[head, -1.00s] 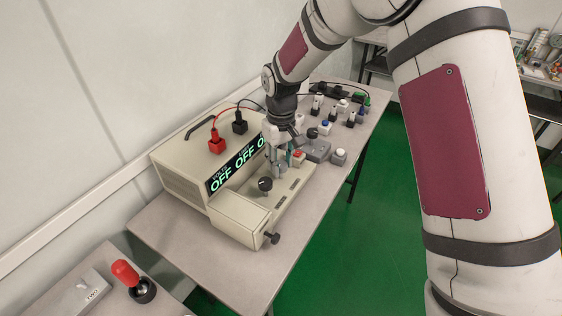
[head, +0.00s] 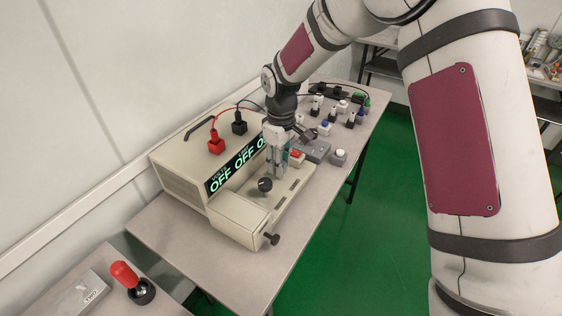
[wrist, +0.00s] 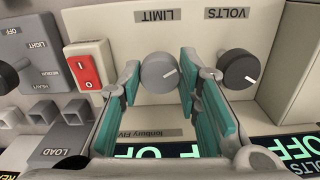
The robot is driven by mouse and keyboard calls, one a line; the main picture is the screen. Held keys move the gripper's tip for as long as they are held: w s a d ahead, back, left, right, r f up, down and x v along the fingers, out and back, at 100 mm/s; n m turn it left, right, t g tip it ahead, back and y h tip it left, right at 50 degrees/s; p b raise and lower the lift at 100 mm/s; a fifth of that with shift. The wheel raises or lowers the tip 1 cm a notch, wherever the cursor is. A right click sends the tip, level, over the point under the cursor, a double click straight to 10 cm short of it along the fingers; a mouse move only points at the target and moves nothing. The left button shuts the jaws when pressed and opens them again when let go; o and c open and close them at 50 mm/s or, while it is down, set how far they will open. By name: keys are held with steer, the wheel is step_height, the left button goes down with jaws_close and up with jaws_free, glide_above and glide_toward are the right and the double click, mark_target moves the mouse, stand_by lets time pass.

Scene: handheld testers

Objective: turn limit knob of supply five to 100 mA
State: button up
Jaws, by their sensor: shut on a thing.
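The supply (head: 180,170) is a cream box on the bench, its display (head: 236,163) reading OFF in several places. In the head view my gripper (head: 277,165) points down at the front panel and hides the knob. The black volts knob (wrist: 238,68) stands just right of the right finger; it also shows in the head view (head: 265,184).
A red rocker switch (wrist: 88,68) is left of the limit knob. A grey unit marked LIGHT, HEAVY and LOAD (wrist: 50,75) stands further left. Red (head: 216,143) and black (head: 240,124) plugs with cables rise from the supply's top. Small testers fill the bench's far end.

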steer(key=o, duration=1.1)
steer(key=shift+o, duration=0.2)
step_height(320, 180, up, 12)
